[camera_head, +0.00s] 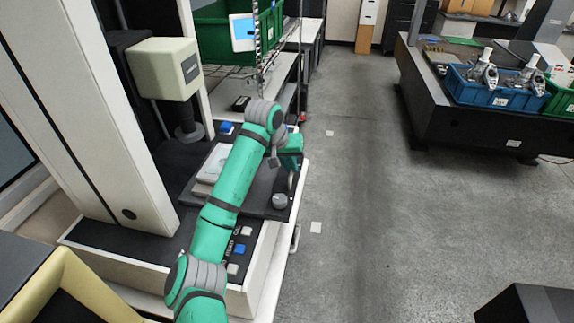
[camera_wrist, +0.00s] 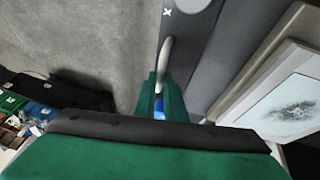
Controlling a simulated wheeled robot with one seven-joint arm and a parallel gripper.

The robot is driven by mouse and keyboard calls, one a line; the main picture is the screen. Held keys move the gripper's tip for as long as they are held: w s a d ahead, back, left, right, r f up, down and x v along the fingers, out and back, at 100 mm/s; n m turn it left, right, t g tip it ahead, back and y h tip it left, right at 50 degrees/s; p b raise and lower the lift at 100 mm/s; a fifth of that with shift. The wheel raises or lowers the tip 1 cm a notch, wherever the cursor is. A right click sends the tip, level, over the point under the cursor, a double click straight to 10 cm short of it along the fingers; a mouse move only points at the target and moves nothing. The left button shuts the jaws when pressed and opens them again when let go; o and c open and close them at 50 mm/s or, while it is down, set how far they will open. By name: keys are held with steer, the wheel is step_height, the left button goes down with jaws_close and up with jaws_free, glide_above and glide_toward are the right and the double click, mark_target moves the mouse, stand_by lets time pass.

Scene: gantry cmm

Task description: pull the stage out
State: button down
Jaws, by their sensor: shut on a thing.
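The stage (camera_head: 255,207) is a dark flat slab on the white machine base, below the tall white column. A pale plate (camera_head: 213,165) lies on it, partly hidden by my arm, and a small grey round knob (camera_head: 279,201) stands near its front right corner. My gripper (camera_head: 291,176) is at the stage's right edge. In the wrist view my green fingers (camera_wrist: 160,103) are shut on a slim pale handle (camera_wrist: 166,52) along the edge of the dark stage (camera_wrist: 203,62). The grip point is partly hidden by the gripper body.
The grey floor (camera_head: 350,230) right of the machine is open. A dark table (camera_head: 450,122) with blue and green bins stands at the far right. A wire shelf with a green bin (camera_head: 213,35) is behind the machine. A cream-edged box (camera_head: 65,285) is at lower left.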

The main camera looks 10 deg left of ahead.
steer(key=c, duration=1.8)
jaws_free()
steer(key=v, duration=1)
steer(key=shift+s+a+r, duration=0.15)
steer(key=shift+s+r, duration=0.05)
steer(key=shift+r, duration=0.15)
